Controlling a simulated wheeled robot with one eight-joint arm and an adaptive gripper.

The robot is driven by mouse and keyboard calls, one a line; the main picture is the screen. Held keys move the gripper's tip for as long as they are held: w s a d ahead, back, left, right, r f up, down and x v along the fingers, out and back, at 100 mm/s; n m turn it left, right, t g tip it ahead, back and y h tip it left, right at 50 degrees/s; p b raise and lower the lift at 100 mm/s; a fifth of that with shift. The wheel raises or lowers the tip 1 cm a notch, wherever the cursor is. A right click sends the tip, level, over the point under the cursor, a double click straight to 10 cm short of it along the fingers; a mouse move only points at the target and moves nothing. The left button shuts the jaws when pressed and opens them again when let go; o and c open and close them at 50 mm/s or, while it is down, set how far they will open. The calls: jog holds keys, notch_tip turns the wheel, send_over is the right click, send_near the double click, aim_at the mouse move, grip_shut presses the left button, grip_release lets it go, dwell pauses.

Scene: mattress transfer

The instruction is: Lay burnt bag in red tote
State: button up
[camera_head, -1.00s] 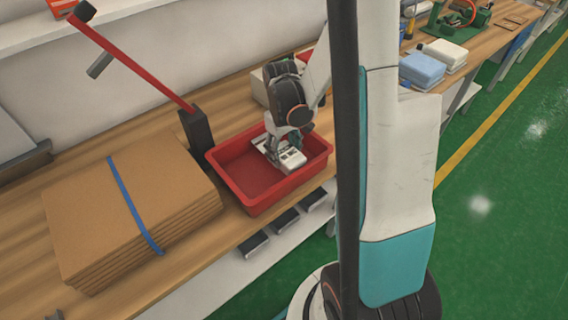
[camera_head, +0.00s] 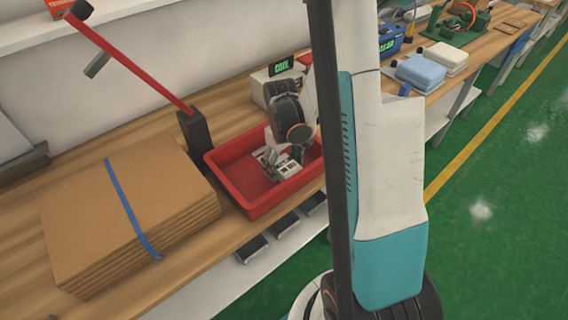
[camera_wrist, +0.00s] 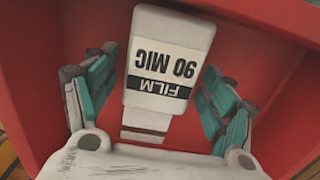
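The red tote (camera_head: 232,197) stands on the wooden bench, and its red floor and walls fill much of the wrist view (camera_wrist: 288,30). My gripper (camera_head: 276,163) is down inside the tote. In the wrist view my gripper (camera_wrist: 160,72) has its teal-padded fingers spread apart. Between them is a white item (camera_wrist: 172,30) with a label reading "FILM 90 MIC"; gaps show beside it. It also shows as a pale shape in the tote (camera_head: 287,170). I cannot tell from its look whether it is the burnt bag. No other bag shows clearly.
A cardboard stack (camera_head: 130,215) with a blue strap lies left of the tote. A red lever on a dark post (camera_head: 195,130) rises behind it. A pale machine with a green "COOL" display (camera_head: 283,67) stands behind my arm. Blue and white packs (camera_head: 422,72) lie farther right.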

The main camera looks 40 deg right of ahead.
aim_at(283, 161)
jog(key=shift+r, duration=0.15)
notch_tip(283, 161, up, 12)
jog(key=p, duration=0.4)
jog(key=shift+w+p, duration=0.3)
jog(key=shift+w, duration=0.05)
jog(key=shift+d, duration=0.1)
